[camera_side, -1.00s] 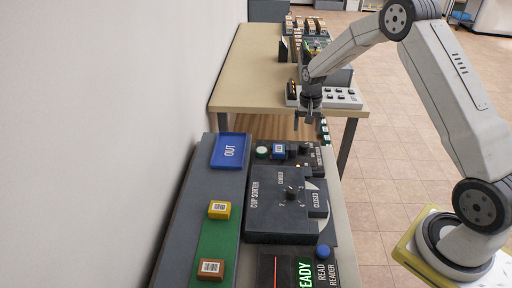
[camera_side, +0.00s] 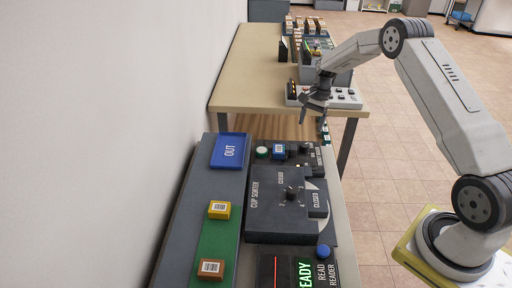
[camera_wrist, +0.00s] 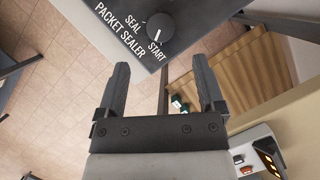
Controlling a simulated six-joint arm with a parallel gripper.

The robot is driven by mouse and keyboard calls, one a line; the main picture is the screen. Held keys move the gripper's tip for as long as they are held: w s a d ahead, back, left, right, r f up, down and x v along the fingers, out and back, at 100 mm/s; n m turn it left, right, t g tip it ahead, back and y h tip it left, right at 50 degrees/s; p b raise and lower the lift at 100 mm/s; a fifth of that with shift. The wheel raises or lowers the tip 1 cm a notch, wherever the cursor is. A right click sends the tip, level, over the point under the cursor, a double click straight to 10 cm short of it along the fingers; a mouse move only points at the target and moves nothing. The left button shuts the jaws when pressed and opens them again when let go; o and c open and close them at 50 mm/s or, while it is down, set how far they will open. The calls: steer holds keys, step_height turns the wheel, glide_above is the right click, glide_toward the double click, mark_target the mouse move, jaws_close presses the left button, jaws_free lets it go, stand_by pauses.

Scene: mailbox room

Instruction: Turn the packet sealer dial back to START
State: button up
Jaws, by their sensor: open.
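The packet sealer (camera_wrist: 115,30) is a dark panel at the top of the wrist view, with SEAL and START printed on it. Its round black dial (camera_wrist: 160,28) sits beside these words. A small light mark shows on the dial, but I cannot tell for certain which word it points to. In the side view the sealer (camera_side: 317,160) is at the far end of the near bench, with its dial (camera_side: 304,149) on top. My gripper (camera_wrist: 158,68) is open and empty, its fingertips apart from the dial. In the side view my gripper (camera_side: 312,116) is above and beyond the sealer, tilted.
The cup sorter (camera_side: 265,212), blue OUT tray (camera_side: 230,151), yellow box (camera_side: 219,210) and brown box (camera_side: 211,268) are nearer. A far table (camera_side: 245,85) holds a white button panel (camera_side: 343,98).

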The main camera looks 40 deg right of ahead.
mark_target(305, 144)
steer(key=shift+d+m+y, duration=0.15)
steer(key=shift+m+y, duration=0.15)
steer(key=shift+x, duration=3.85)
steer(key=shift+c, duration=0.2)
jaws_close()
steer(key=shift+n+g, duration=0.9)
steer(key=shift+n, duration=1.5)
